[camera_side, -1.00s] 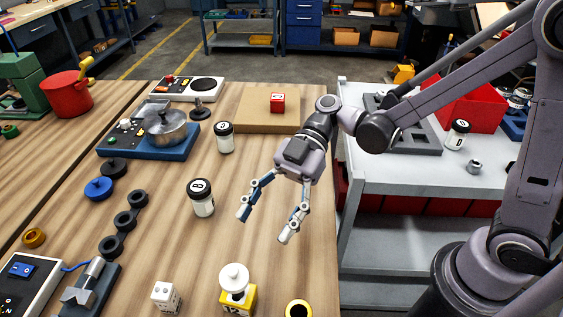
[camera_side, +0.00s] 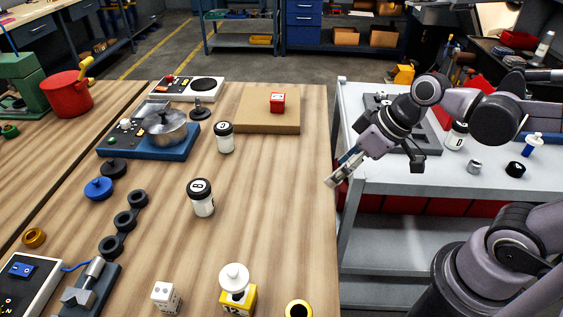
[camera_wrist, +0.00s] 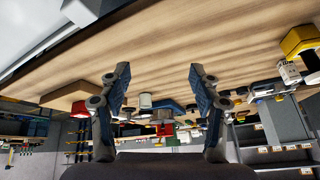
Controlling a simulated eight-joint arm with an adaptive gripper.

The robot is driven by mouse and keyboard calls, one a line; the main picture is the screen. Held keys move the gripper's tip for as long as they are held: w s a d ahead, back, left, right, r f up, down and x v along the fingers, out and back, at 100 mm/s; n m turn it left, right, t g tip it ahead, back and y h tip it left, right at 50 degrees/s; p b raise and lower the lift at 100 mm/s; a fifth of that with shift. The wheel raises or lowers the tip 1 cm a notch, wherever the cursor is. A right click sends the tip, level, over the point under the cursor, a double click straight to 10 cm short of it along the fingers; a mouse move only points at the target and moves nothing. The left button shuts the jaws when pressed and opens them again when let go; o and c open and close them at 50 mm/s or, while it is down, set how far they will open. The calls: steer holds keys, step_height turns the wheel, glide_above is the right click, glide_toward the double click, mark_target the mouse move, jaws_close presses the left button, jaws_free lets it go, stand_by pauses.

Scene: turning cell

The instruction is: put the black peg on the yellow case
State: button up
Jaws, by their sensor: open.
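A black peg (camera_side: 199,110) with a round foot stands near the back of the wooden table in the side view, right of the pan. The yellow case (camera_side: 242,307) is at the table's front edge. A white knobbed piece (camera_side: 235,275) sits on or against it. My gripper (camera_side: 343,172) hangs over the table's right edge beside the grey cart, apart from both. In the wrist view my gripper (camera_wrist: 160,75) shows two fingers spread wide with nothing between them. I cannot surely pick out the peg in the wrist view.
Two white jars with black lids (camera_side: 202,198) (camera_side: 224,138) stand mid-table. A wooden board (camera_side: 255,122) with a red cube (camera_side: 277,102) lies at the back. The table's right middle is clear.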

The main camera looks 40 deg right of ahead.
steer(key=d+r+m+t+h, duration=0.1)
steer(key=d+m+t+h, duration=0.1)
steer(key=d, duration=0.4)
steer(key=shift+s+m+h, duration=0.35)
steer(key=shift+m+h, duration=0.05)
steer(key=shift+m, duration=0.5)
